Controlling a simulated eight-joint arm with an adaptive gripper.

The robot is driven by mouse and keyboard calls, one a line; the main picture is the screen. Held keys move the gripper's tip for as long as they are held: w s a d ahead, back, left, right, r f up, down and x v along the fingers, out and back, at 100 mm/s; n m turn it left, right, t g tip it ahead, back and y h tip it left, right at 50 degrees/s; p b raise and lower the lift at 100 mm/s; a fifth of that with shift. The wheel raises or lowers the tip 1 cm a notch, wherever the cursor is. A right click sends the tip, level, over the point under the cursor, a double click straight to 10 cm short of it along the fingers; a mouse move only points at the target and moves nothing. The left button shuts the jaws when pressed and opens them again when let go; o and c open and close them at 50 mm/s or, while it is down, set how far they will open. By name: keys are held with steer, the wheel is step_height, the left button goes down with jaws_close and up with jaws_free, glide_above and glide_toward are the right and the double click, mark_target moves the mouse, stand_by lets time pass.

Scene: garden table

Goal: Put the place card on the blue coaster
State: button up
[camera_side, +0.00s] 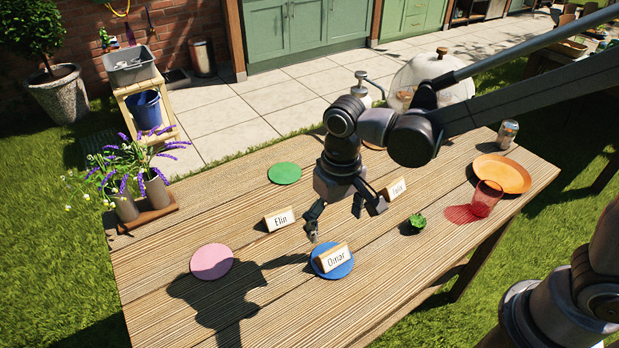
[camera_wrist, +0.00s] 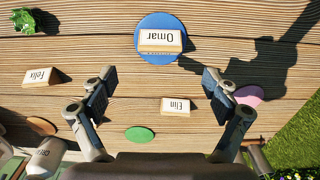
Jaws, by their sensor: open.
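A wooden place card reading "Omar" (camera_side: 334,258) stands on the blue coaster (camera_side: 342,272) near the front of the table. In the wrist view the Omar card (camera_wrist: 160,41) lies within the outline of the blue coaster (camera_wrist: 160,20). My gripper (camera_side: 342,218) is open, with nothing between its fingers, above the table behind that coaster. A card reading "Elin" (camera_side: 279,219) stands on the wood to the left of my gripper. A card reading "Felix" (camera_wrist: 40,76) stands on the wood; it is partly hidden in the side view.
A pink coaster (camera_side: 211,261) and a green coaster (camera_side: 284,173) lie bare. Potted lavender (camera_side: 140,185) stands at the left edge.

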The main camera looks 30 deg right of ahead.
steer(key=s+d+r+t, duration=0.2)
steer(key=d+r+t, duration=0.1)
steer(key=d, duration=0.6)
steer(key=s+d+r+t, duration=0.3)
steer(key=d+r+t, duration=0.1)
steer(key=d, duration=0.5)
steer(key=shift+s+r, duration=0.35)
steer(key=shift+r, duration=0.05)
